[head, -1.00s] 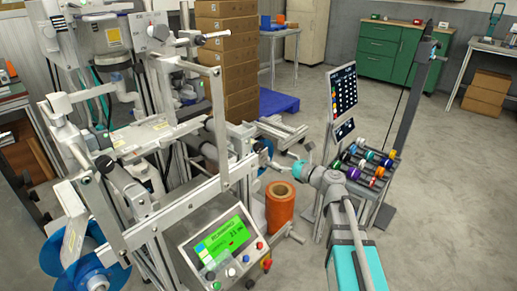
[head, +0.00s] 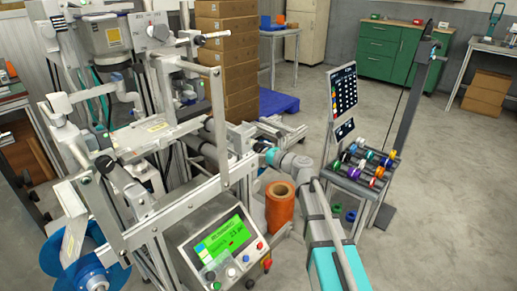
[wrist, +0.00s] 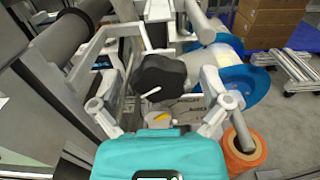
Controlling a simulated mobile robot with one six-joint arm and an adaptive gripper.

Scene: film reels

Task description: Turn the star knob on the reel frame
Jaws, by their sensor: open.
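In the wrist view, a black lobed star knob (wrist: 160,77) with a pale pointer mark on its face sits ahead of my gripper (wrist: 158,88). The gripper is open, with one pale finger on each side of the knob and visible gaps between. I cannot tell how deep the knob lies between the fingers. The reel frame (wrist: 128,62) stands behind the knob. In the head view, my gripper (head: 264,155) is beside the right end of the reel frame (head: 180,205).
A blue-flanged reel (wrist: 228,85) and an orange roll (wrist: 246,153) are to the right of my gripper in the wrist view. In the head view, the control panel (head: 215,248) is at the front, and a rack of coloured reels (head: 365,165) stands right. The floor further right is open.

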